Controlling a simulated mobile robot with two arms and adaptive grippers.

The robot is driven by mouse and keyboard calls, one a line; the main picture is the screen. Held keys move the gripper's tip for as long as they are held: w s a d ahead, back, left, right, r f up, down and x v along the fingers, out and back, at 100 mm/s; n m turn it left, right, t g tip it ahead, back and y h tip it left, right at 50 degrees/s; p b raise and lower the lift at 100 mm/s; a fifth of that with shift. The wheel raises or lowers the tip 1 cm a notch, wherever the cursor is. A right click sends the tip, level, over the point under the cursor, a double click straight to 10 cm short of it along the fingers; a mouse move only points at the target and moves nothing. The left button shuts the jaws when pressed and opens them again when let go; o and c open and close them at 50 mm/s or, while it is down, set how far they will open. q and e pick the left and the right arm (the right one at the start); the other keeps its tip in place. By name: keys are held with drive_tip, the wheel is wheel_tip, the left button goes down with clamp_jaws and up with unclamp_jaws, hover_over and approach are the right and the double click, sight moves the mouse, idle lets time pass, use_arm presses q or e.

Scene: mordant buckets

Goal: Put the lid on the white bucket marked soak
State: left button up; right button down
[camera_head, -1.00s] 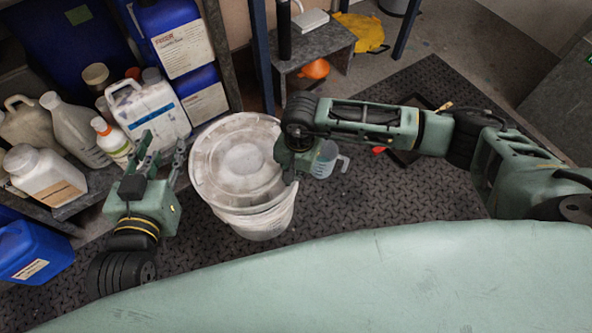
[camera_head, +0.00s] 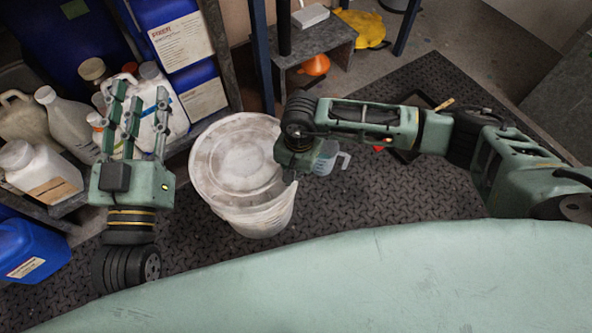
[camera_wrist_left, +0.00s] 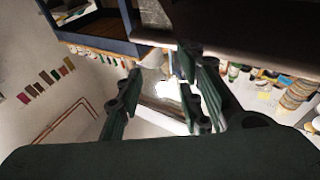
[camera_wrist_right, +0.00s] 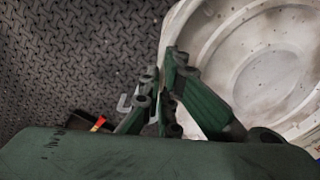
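The white bucket (camera_head: 262,218) stands on the dark floor mat at the centre of the head view; no soak mark is readable. A round, stained white lid (camera_head: 235,155) lies over its mouth, set off toward the upper left, so it does not look squarely seated. The lid's ridges also fill the right of the right wrist view (camera_wrist_right: 270,60). My right gripper (camera_head: 290,168) is at the lid's right edge. In the right wrist view its fingers (camera_wrist_right: 164,72) are close together, apparently around the lid's edge. My left gripper (camera_head: 138,108) is left of the bucket, fingers spread and empty.
A shelf with several jugs and bottles (camera_head: 72,125) stands left, close behind my left gripper. A blue canister (camera_head: 28,250) is at lower left. A clear measuring jug (camera_head: 327,157) stands just right of my right gripper. A low grey stool (camera_head: 312,42) stands behind.

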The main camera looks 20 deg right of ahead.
use_arm(q)
drive_tip(key=shift+s+r+t+h, duration=0.15)
drive_tip(key=shift+r+t, duration=0.1)
drive_tip(key=shift+r, duration=0.3)
drive_tip(key=shift+s+r+t+h, duration=0.15)
drive_tip(key=shift+r+t, duration=0.1)
drive_tip(key=shift+r, duration=0.3)
use_arm(e)
drive_tip(key=shift+f, duration=0.2)
use_arm(q)
drive_tip(key=shift+r, duration=0.1)
drive_tip(key=shift+s+d+r+t, duration=0.1)
drive_tip(key=shift+s+r+t, duration=0.1)
drive_tip(key=shift+r+t, duration=0.25)
drive_tip(key=shift+b, duration=0.3)
drive_tip(key=shift+s+r+t, duration=0.25)
drive_tip(key=shift+s+r, duration=0.05)
drive_tip(key=shift+r, duration=0.2)
drive_tip(key=shift+h, duration=0.3)
drive_tip(key=shift+s+r+t, duration=0.3)
drive_tip(key=shift+r+t, duration=0.1)
drive_tip(key=shift+r, duration=0.2)
idle(0.4)
